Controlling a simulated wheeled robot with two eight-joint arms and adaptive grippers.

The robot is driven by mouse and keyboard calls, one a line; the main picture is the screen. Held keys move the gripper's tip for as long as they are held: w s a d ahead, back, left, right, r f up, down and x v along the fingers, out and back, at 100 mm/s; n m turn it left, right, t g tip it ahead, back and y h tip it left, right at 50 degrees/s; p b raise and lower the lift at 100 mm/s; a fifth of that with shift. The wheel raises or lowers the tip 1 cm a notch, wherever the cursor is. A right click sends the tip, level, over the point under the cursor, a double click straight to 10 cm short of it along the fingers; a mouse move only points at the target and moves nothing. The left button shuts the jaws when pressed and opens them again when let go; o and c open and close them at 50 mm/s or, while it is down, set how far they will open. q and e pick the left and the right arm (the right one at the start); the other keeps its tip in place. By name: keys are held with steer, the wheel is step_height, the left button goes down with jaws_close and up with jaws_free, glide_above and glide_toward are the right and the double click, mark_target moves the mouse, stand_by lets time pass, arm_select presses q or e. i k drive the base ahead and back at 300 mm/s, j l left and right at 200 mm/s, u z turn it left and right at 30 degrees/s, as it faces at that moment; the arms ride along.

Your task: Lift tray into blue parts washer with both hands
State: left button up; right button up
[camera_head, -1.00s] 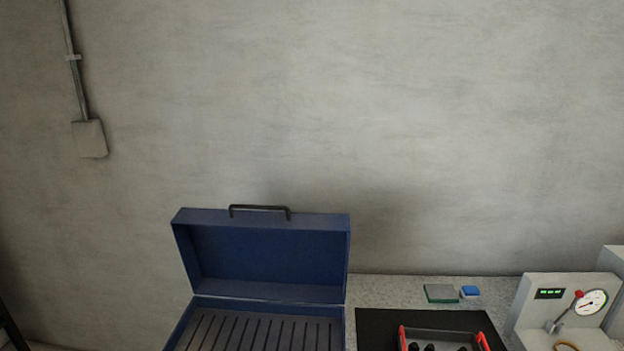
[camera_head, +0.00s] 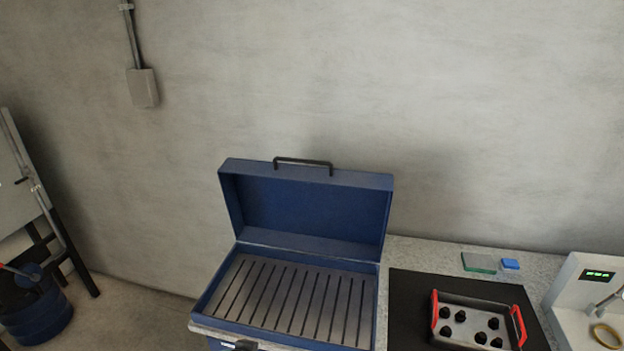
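The tray (camera_head: 472,301) is a grey box with red handles on its left and right ends. Several black round parts sit in it. It rests on a black mat (camera_head: 408,311) on the bench at the lower right. The blue parts washer (camera_head: 307,210) stands to the left of the mat, its lid raised with a dark handle on top. Its slotted grey rack (camera_head: 293,300) is bare. Neither of my grippers shows in the head view.
A green-and-grey block (camera_head: 479,263) and a small blue block (camera_head: 510,264) lie behind the mat. A tester with a green display (camera_head: 598,275) stands at the right edge. A blue drum (camera_head: 38,312) stands on the floor at the left.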

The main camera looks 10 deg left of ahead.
mark_target(292, 298)
steer(key=i+l, duration=0.15)
steer(key=l, duration=0.25)
steer(key=i+l, duration=0.15)
steer(key=l, duration=0.3)
steer(key=i+l+z, duration=0.1)
steer(key=l, duration=0.3)
steer(key=i+l, duration=0.15)
steer(key=l, duration=0.25)
